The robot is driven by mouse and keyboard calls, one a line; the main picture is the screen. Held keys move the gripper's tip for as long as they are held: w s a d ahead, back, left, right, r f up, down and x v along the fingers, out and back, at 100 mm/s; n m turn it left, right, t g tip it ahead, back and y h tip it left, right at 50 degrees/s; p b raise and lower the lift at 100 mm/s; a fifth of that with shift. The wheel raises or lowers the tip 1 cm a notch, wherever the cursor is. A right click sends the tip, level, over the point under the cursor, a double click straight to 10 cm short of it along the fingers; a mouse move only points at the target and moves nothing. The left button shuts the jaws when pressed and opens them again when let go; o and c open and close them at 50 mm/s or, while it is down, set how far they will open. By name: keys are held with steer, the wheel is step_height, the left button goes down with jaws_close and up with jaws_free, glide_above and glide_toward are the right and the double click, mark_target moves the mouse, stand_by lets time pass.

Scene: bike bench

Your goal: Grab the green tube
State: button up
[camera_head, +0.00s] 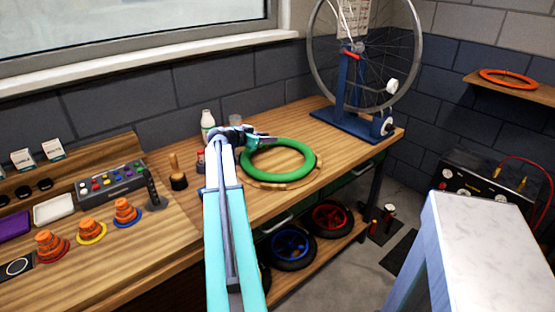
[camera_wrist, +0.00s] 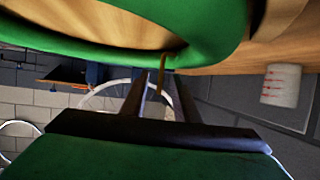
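The green tube (camera_head: 313,161) is a thick green ring lying flat on a round wooden piece (camera_head: 285,185) on the workbench. My gripper (camera_head: 266,139) is at the ring's back-left side in the head view, very close to it. In the wrist view, the green tube (camera_wrist: 215,40) curves across the top of the picture. The two dark fingers of my gripper (camera_wrist: 160,80) stand apart there, with a gap between them, and their tips are by the tube's edge. I cannot tell whether they touch it. My arm hides part of the bench.
A wheel (camera_head: 318,50) on a blue truing stand (camera_head: 352,120) is behind the ring. A white bottle (camera_head: 207,122) and a clear cup (camera_head: 236,119) stand near my gripper. The bench right of the ring is clear.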

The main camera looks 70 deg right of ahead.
jaws_close()
steer(key=shift+r, duration=0.25)
stand_by(0.4)
steer(key=shift+r+b, duration=0.4)
steer(key=shift+r, duration=0.75)
steer(key=s+a+r+b, duration=0.1)
steer(key=s+a, duration=0.3)
steer(key=a, duration=0.3)
steer(key=s+a+r+b, duration=0.1)
steer(key=s+a, duration=0.3)
steer(key=a, duration=0.3)
steer(key=shift+r, duration=0.15)
